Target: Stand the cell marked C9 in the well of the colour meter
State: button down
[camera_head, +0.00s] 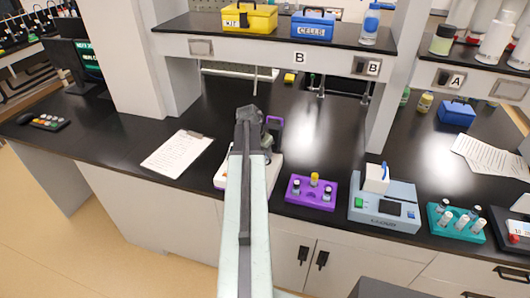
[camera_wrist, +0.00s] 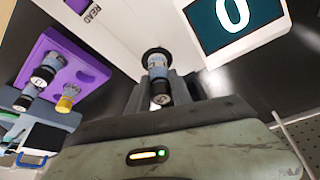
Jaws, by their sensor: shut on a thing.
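My gripper (camera_wrist: 160,92) is shut on a black-capped cell (camera_wrist: 158,72) in the wrist view. A faint mark on its cap is too small to read. The white device with a READ label, which looks like the colour meter (camera_wrist: 122,32), lies beyond it; its screen (camera_wrist: 232,18) shows 0. A dark ring, apparently its well (camera_wrist: 155,54), surrounds the cell's far end; I cannot tell whether the cell is inside or above it. In the head view my arm covers much of this meter (camera_head: 221,180) and hides the cell.
A purple rack (camera_head: 298,198) with several cells stands right of the meter. A blue-grey device (camera_head: 385,217) with a raised white part and a teal rack (camera_head: 470,234) stand farther right. A clipboard (camera_head: 177,153) lies left. A shelf (camera_head: 215,28) overhangs the back.

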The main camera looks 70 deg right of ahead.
jog(key=shift+f, duration=0.1)
dwell(0.3)
jog(key=shift+f+b, duration=0.75)
jog(key=shift+c, duration=2.1)
grip_release()
jog(key=shift+r, duration=0.1)
jog(key=p+v, duration=0.6)
jog(key=shift+r+p, duration=0.35)
jog(key=shift+r, duration=0.15)
